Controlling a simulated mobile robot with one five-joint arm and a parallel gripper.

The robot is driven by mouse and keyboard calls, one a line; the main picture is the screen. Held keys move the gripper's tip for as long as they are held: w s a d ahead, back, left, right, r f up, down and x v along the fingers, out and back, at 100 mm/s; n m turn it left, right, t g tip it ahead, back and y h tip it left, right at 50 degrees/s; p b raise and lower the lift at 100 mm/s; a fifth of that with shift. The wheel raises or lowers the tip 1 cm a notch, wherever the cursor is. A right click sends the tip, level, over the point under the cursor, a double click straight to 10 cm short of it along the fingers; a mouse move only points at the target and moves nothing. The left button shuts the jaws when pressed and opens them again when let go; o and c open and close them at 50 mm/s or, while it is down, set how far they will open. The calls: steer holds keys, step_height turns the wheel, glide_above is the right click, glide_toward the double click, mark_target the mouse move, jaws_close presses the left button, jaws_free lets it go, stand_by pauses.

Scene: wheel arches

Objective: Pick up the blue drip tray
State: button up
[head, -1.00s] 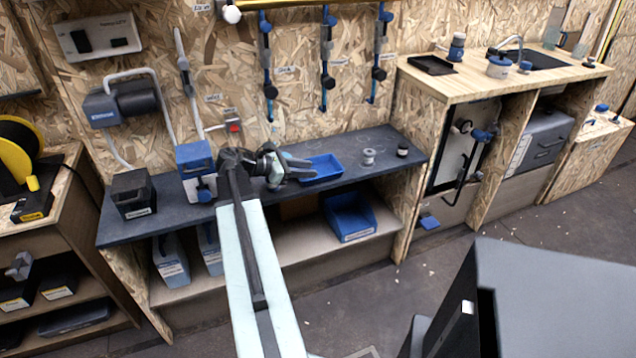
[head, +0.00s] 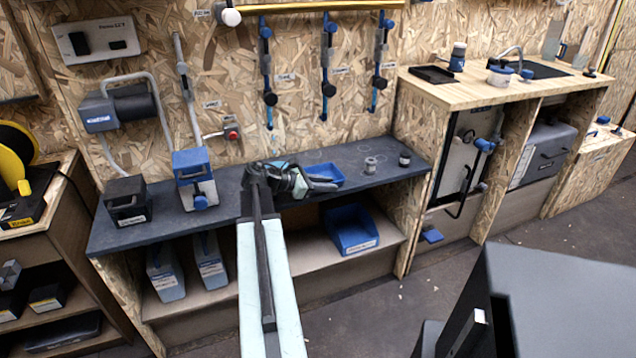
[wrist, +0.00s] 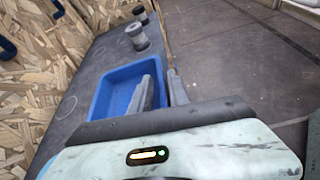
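The blue drip tray (head: 326,171) is a shallow open tray on the dark bench top. My gripper (head: 325,184) is at its near side and hides part of it. In the wrist view the tray (wrist: 110,88) looks empty and flat on the bench. My gripper (wrist: 163,88) is open there, with a gap between its two grey fingers. The left finger shows over the tray's inside and the right one beyond its right edge, with some blue wall between them. I cannot tell whether either finger touches the tray.
Two small cylinders, one grey (head: 370,165) and one dark (head: 405,158), stand right of the tray. A blue pump-like device (head: 195,180) and a black box (head: 126,201) stand left on the bench (head: 225,185). A larger blue bin (head: 352,228) sits on the shelf below.

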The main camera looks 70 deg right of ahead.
jaws_close()
stand_by(1.4)
step_height(320, 180, up, 32)
steer(key=p, duration=3.2)
